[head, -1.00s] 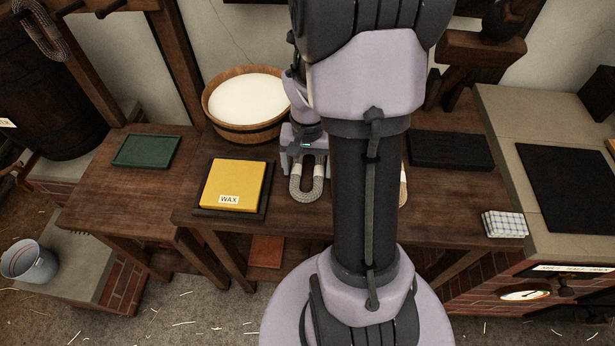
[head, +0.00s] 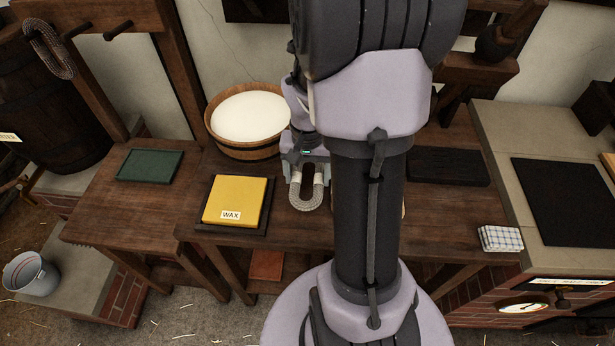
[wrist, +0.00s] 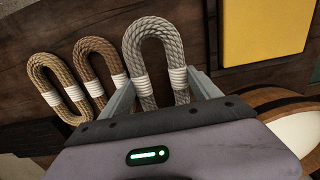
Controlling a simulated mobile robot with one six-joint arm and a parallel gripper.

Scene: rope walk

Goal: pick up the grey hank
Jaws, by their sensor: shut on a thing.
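The grey hank (wrist: 154,55) is a U-shaped loop of rope with white bindings. In the wrist view it sits between the two fingers of my gripper (wrist: 160,90), which is shut on it near the bindings. In the head view the grey hank (head: 306,192) hangs out from my gripper (head: 305,160) over the wooden table. Its loop end points toward the table's front edge. I cannot tell how far it is above the tabletop. My arm hides part of the table to its right.
In the wrist view a brown hank (wrist: 101,72) and a tan hank (wrist: 55,85) lie beside the grey one. A yellow wax block (head: 233,200) sits left of it, with a wooden tub (head: 245,151) behind. A folded checked cloth (head: 500,239) lies at the right.

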